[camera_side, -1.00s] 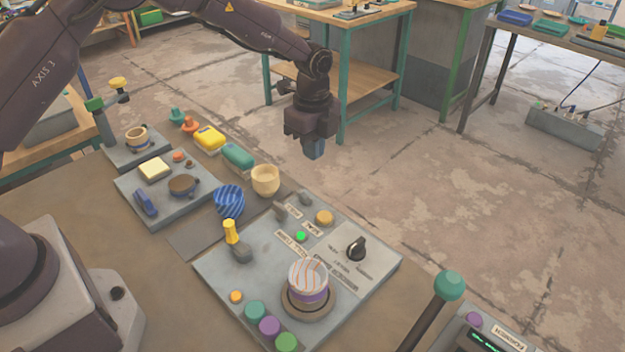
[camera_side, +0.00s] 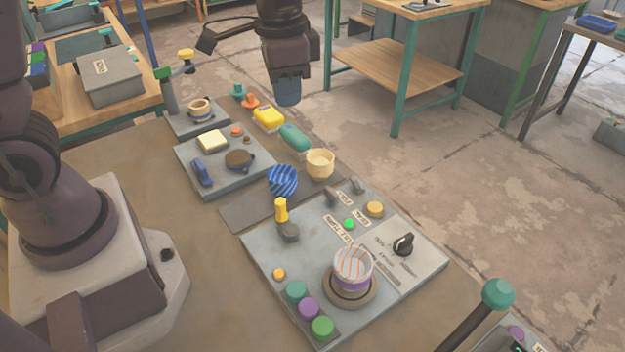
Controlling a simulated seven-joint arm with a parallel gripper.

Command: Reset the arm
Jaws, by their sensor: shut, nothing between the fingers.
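My gripper (camera_side: 287,92) hangs in the air at the top of the side view, pointing down with its blue-grey fingers together and nothing held. In the picture it is above the yellow block (camera_side: 268,118) and the green block (camera_side: 294,137), apart from both. The grey control panel (camera_side: 275,257) lies on the table, with a striped cup (camera_side: 352,268) on its round base, a lit green light (camera_side: 349,224), a black knob (camera_side: 403,244) and a yellow-handled lever (camera_side: 281,210).
A teal-knobbed lever (camera_side: 498,294) rises at the lower right. The air around my gripper looks clear.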

